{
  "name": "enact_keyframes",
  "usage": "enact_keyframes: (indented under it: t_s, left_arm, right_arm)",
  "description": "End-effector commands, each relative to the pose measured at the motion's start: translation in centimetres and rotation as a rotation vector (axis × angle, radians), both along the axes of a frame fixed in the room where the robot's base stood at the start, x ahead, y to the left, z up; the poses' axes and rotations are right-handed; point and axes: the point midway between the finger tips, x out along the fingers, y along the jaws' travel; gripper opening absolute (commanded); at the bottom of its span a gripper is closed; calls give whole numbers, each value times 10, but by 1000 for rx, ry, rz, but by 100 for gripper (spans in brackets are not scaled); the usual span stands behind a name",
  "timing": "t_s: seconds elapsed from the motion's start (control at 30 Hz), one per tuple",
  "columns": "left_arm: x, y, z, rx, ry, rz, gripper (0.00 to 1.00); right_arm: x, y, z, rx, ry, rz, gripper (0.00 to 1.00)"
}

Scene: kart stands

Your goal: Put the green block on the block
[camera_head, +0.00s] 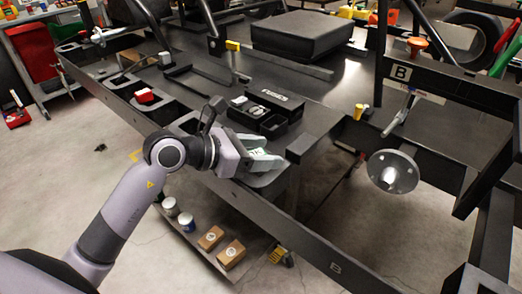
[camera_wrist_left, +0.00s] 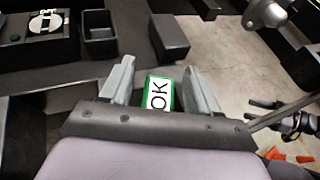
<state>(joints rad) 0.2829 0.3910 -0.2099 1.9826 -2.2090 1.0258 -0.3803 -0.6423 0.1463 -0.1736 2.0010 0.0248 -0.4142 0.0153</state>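The green block (camera_wrist_left: 159,95), with a white face marked "OK", lies between the two fingers of my left gripper (camera_wrist_left: 160,87) in the left wrist view. A narrow gap shows on each side of it, so the fingers look open around it and not touching. In the head view my left gripper (camera_head: 262,160) is low over the dark frame's edge, and the green block cannot be made out there. A plain dark block (camera_wrist_left: 168,37) stands just beyond the fingertips in the wrist view.
A dark open compartment (camera_wrist_left: 98,36) and a box with a round disc (camera_wrist_left: 40,30) are left of the dark block. A round metal hub (camera_head: 392,172) hangs to the right. Cardboard boxes (camera_head: 230,254) sit on a lower shelf. Floor shows beyond the frame.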

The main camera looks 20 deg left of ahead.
Motion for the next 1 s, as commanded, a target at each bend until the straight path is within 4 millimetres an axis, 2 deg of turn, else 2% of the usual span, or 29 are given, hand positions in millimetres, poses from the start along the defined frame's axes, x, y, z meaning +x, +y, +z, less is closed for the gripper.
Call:
enact_keyframes:
  t_s: [0.37, 0.8, 1.0]
  left_arm:
    - [-3, 4, 5, 1, -1, 1, 61]
    - [-62, 62, 38, 6, 0, 0, 61]
    - [-75, 75, 46, 1, 2, 1, 61]
  right_arm:
    - [1, 0, 3, 0, -4, 0, 62]
    - [0, 0, -4, -1, 2, -1, 62]
    - [0, 0, -5, 1, 2, -1, 62]
